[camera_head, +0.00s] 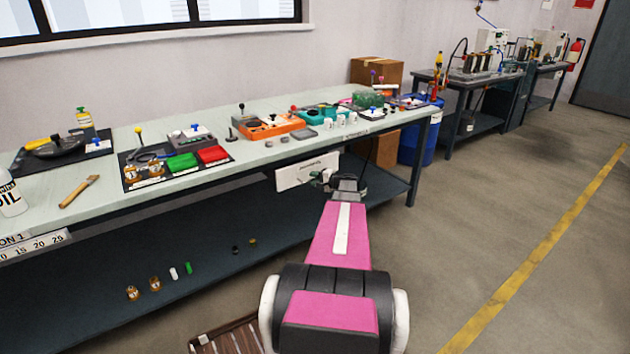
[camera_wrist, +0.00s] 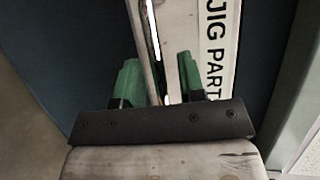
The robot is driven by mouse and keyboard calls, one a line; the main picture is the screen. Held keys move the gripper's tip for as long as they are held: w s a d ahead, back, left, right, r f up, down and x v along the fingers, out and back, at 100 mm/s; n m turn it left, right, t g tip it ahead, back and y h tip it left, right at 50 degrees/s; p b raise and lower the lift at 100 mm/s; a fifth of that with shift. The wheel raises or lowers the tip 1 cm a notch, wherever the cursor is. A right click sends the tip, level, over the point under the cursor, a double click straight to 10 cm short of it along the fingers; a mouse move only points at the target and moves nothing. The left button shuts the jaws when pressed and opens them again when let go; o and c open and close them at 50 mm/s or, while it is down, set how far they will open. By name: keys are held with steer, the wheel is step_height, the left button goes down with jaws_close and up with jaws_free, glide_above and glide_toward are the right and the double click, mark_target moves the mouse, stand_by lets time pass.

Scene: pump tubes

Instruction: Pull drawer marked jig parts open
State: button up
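The jig parts drawer (camera_head: 296,175) is a white-fronted box under the near workbench's front edge. Its front fills the top middle of the wrist view, with the label "JIG PARTS" (camera_wrist: 216,50) turned sideways. A pale upright strip (camera_wrist: 147,40) with a bright line runs along the front, left of the label. My gripper (camera_head: 326,177) is at the right part of the drawer front. In the wrist view its green fingers (camera_wrist: 158,80) stand apart, on either side of the strip. Contact with the strip is unclear.
The workbench top (camera_head: 215,183) above carries tools, trays and an orange fixture (camera_head: 265,125). Its lower shelf (camera_head: 215,262) holds several small parts. A blue barrel (camera_head: 418,140) stands by the bench's right end. Floor to the right is clear.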

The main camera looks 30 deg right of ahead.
jaws_close()
steer(key=shift+s, duration=0.15)
steer(key=s+d, duration=0.2)
steer(key=s, duration=2.2)
jaws_free()
steer(key=v, duration=1)
steer(key=shift+s+d, duration=0.2)
steer(key=shift+s, duration=0.1)
